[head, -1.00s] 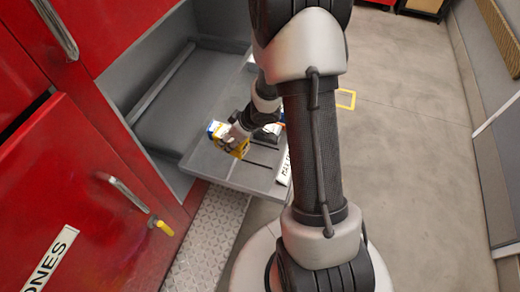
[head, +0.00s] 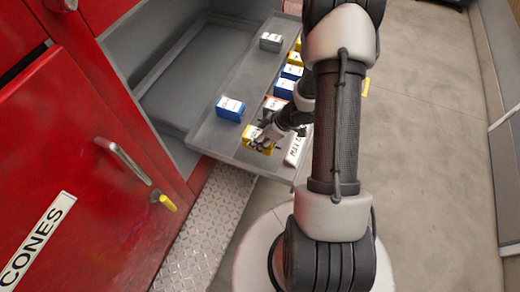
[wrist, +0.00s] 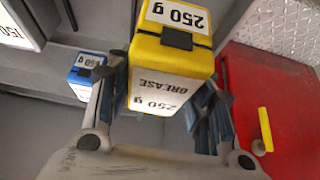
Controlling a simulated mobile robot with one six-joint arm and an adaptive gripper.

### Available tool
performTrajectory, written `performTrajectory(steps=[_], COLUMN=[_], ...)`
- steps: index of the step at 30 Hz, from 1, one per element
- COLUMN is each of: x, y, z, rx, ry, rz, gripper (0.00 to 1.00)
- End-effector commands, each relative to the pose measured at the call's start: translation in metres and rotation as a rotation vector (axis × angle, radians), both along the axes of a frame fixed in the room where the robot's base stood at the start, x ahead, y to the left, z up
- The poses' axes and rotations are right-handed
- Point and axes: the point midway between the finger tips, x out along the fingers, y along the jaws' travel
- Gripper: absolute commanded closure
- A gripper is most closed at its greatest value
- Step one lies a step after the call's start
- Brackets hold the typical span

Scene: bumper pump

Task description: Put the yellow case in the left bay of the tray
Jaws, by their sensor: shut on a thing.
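The yellow case (head: 254,134), lettered "250 g" and "GREASE", is between the fingers of my gripper (head: 264,143), near the front edge of the grey tray (head: 226,141). In the wrist view the case (wrist: 175,75) fills the middle, with a finger on each side of it and the gripper (wrist: 162,84) shut on it. I cannot tell whether its base touches the tray. A blue-and-white case (head: 230,107) stands on the tray behind and left of it.
Several more cases stand along the tray's right side, including an orange one (head: 274,103) and a blue one (head: 284,87). A grey case (head: 271,41) stands farther back. A red locker door (head: 70,190) with a handle is at the left. My arm hides part of the tray.

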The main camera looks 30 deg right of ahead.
Motion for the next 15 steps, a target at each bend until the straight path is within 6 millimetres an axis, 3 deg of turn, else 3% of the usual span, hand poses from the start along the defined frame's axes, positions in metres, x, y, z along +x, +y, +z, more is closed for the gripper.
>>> performTrajectory(steps=[7, 15], x=[0.000, 0.001], y=[0.000, 0.000], z=[-0.019, -0.054], rx=[0.001, 0.000], ry=[-0.001, -0.001], rz=[0.000, 0.001], gripper=[0.83, 0.83])
